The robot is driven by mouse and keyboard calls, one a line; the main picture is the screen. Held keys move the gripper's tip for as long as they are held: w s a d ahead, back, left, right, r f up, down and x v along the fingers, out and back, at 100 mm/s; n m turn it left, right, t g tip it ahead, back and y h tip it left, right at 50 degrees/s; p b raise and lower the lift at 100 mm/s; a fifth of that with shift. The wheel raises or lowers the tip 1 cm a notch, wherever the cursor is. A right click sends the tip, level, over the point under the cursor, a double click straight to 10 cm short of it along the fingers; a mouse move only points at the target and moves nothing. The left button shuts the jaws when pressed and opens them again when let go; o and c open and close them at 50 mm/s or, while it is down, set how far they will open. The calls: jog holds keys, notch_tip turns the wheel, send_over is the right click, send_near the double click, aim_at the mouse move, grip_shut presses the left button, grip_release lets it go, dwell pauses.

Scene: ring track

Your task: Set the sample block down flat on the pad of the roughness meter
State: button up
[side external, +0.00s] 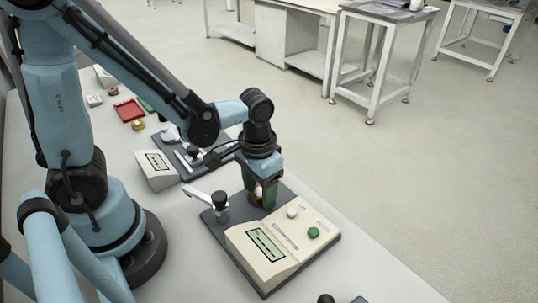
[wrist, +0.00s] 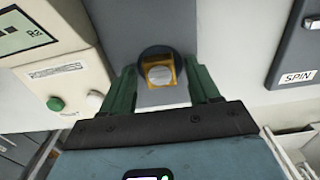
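The roughness meter (side external: 268,252) is a beige box with a display, a green button and a white button, on a dark grey base. In the wrist view its box (wrist: 62,85) is at the left. The sample block (wrist: 160,72), gold with a silvery top face, appears over the dark round pad (wrist: 143,58) and looks level. It also shows small in the side view (side external: 258,191). My gripper (side external: 262,203) points down beside the meter's box. In the wrist view its green fingers (wrist: 160,75) stand apart, with gaps on both sides of the block. The block's underside is hidden.
A white lever with a black knob (side external: 220,199) stands left of my gripper. Behind it is another instrument with a display box (side external: 157,170) and dark base; a grey panel marked SPIN (wrist: 300,55) is at the wrist view's right. A red tray (side external: 129,110) lies farther back.

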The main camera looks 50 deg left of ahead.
aim_at(259, 192)
jog(key=shift+r, duration=0.1)
notch_tip(259, 192, up, 12)
jog(key=shift+w+a+t, duration=0.15)
jog(key=shift+a+t, duration=0.75)
jog(key=shift+t, duration=0.3)
jog(key=shift+w+a+t, duration=0.2)
jog(key=shift+a+t, duration=0.75)
jog(key=shift+t, duration=0.25)
jog(key=shift+w+a+t, duration=0.15)
jog(key=shift+a+t, duration=0.75)
jog(key=shift+t, duration=0.3)
